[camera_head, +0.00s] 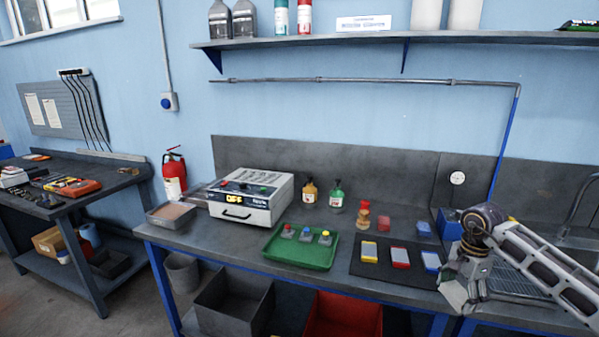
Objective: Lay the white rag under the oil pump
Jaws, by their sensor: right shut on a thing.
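My right gripper (468,283) comes in from the right and points down at the front right edge of the bench. It is shut on a pale, limp-looking thing, which appears to be the white rag (455,297), by the right end of the dark mat. No oil pump is clearly identifiable. Candidates are a small bottle with amber contents (309,193), a green pump-topped bottle (336,195) and a small red-and-amber item (364,214), all standing on the bench apart from the rag. My left gripper is not in view.
A green tray (268,255) holds several small coloured-top items. The dark mat (382,274) carries coloured blocks. A white box with an "OFF" display (247,213) stands at the left. A blue container (447,226) is near my right arm. Bare bench shows behind the tray.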

